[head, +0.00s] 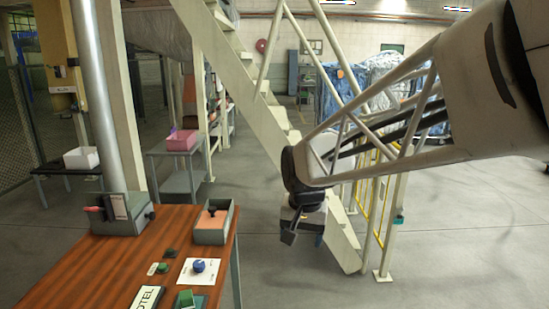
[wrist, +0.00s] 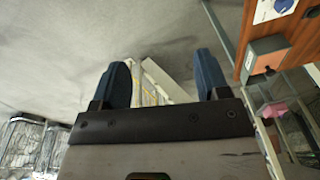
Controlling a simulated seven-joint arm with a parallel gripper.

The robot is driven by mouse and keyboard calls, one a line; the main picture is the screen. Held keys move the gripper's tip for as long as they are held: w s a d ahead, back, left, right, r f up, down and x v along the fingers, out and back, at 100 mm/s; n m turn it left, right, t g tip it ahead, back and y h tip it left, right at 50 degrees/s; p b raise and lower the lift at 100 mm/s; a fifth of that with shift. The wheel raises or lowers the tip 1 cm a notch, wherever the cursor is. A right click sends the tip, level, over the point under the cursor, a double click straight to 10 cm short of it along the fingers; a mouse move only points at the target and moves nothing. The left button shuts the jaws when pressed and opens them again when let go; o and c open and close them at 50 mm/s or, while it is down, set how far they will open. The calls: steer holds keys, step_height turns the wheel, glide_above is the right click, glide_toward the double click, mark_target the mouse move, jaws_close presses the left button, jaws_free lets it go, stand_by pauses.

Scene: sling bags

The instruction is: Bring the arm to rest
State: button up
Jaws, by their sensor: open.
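My gripper (head: 291,236) hangs from the end of my arm in the right half of the head view, out past the right edge of the wooden table (head: 85,267). In the wrist view my gripper (wrist: 163,78) shows two dark blue fingers spread well apart. Nothing is held between them; floor and pale stair parts show beyond the gap. In the head view the fingers are small and dark, so their spacing is hard to see there.
On the table stand a grey box (head: 122,214) and an open grey bin (head: 214,222). A blue ball (head: 198,266) sits on a white card. A pale staircase (head: 235,85) rises behind my gripper. Open floor (head: 470,235) lies at the right.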

steer(key=s+d, duration=0.4)
steer(key=s, duration=0.3)
steer(key=s+d+n, duration=0.1)
steer(key=s+d, duration=0.3)
steer(key=s, duration=0.4)
steer(key=s+d+f+n+t, duration=0.1)
steer(key=s+d, duration=0.3)
steer(key=s, duration=0.3)
steer(key=shift+s+d+h, duration=0.2)
steer(key=shift+s+h, duration=0.05)
steer(key=shift+h, duration=0.05)
steer(key=shift+f, duration=0.1)
steer(key=shift+c, duration=0.5)
